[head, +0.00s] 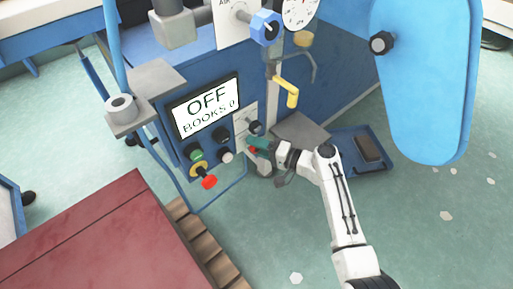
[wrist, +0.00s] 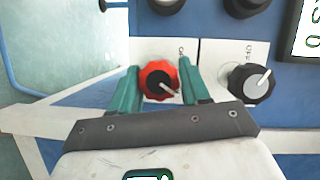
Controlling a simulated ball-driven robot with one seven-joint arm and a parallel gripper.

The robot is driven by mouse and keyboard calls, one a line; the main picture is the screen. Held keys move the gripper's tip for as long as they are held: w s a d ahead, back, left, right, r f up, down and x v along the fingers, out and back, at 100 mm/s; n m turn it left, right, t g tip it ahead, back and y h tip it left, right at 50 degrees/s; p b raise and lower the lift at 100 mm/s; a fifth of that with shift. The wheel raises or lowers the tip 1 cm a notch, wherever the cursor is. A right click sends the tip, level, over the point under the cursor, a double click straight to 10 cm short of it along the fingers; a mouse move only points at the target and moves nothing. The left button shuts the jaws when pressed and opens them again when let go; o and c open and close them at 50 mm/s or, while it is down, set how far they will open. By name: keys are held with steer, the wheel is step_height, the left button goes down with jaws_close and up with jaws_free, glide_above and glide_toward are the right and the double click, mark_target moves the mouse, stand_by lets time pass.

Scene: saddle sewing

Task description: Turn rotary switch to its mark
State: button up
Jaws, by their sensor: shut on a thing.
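A rotary switch with a red knob and dark centre (wrist: 153,73) sits on a white plate on the blue machine panel. Its pale pointer aims to the lower right in the wrist view. A small printed mark (wrist: 181,50) shows on the plate above and right of the knob. My gripper (wrist: 159,82) has its green fingers on either side of the red knob and is shut on it. In the head view the red knob (head: 251,149) shows only in part at the tips of my gripper (head: 259,150).
A black knob with a white pointer (wrist: 250,83) is close on the right in the wrist view.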

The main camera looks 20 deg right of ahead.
steer(key=shift+f+m+y+b, duration=0.15)
steer(key=shift+m+y+b, duration=0.2)
steer(key=shift+m, duration=0.55)
steer(key=shift+t, duration=0.3)
steer(key=o, duration=1)
steer(key=shift+c, duration=0.2)
